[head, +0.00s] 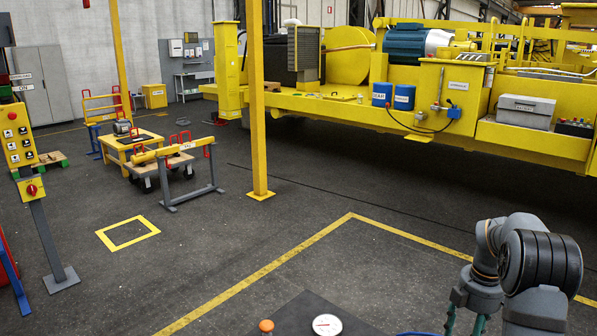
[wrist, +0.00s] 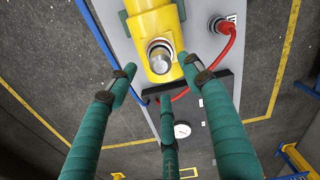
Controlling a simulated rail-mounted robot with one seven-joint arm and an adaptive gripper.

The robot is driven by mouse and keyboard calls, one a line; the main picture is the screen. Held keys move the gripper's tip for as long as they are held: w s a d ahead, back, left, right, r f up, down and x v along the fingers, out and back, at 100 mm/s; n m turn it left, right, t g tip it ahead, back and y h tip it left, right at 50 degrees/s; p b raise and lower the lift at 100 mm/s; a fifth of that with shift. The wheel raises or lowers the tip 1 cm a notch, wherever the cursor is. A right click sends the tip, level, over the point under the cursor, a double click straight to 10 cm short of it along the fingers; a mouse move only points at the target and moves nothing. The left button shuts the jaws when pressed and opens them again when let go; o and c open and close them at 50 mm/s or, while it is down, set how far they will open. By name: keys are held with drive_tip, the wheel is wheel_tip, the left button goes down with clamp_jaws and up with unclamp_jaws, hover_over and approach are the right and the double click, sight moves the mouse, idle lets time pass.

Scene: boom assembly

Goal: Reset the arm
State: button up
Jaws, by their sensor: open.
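My arm shows at the lower right of the head view, with its teal-fingered gripper (head: 467,318) partly cut off by the bottom edge. In the wrist view the teal fingers of my gripper (wrist: 160,80) are spread apart, with nothing held between them. A yellow cylinder (wrist: 152,28) with a bare metal end lies beyond the fingertips at the top centre of the wrist view. I cannot tell the exact gap between it and the tips.
The wrist view shows a grey panel with a red cable (wrist: 223,55) and a round gauge (wrist: 182,130). In the head view, a yellow post (head: 257,110), a control pedestal (head: 45,225) and a large yellow machine (head: 345,108) stand around open floor.

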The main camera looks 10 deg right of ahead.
wheel_tip(320, 180, down, 6)
drive_tip(key=shift+a, duration=0.1)
drive_tip(key=shift+f+p, duration=0.1)
drive_tip(key=shift+p, duration=0.25)
wheel_tip(320, 180, up, 4)
drive_tip(key=p, duration=0.3)
